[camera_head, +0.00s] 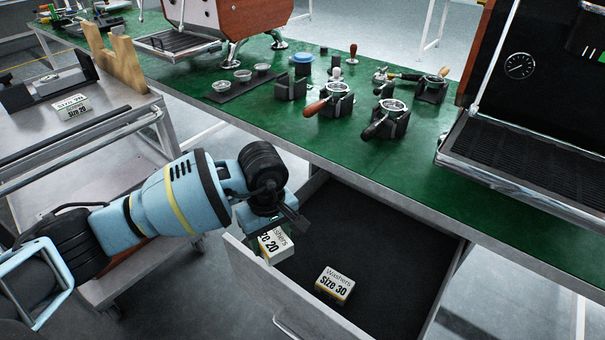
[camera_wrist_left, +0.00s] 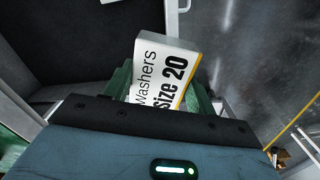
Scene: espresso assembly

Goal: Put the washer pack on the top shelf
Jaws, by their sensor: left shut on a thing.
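A washer pack marked "Size 20" (camera_head: 275,246) is held in my left gripper (camera_head: 270,232), by the left wall of the open drawer. In the left wrist view the pack (camera_wrist_left: 163,68) sits between the green fingers of the gripper (camera_wrist_left: 162,92), its printed face showing. The fingers are shut on it. A second pack, marked "Size 30" (camera_head: 334,284), lies on the drawer floor. Another "Size 20" pack (camera_head: 71,107) sits on the top shelf (camera_head: 28,132) of the metal cart at the left. My right gripper is not in view.
The open drawer (camera_head: 385,235) has a dark, mostly bare floor. The green workbench (camera_head: 330,150) above it carries portafilters (camera_head: 335,100), small cups (camera_head: 243,75) and espresso machines (camera_head: 510,130). A dark holder (camera_head: 55,85) and a wooden stand (camera_head: 125,65) occupy the cart's back.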

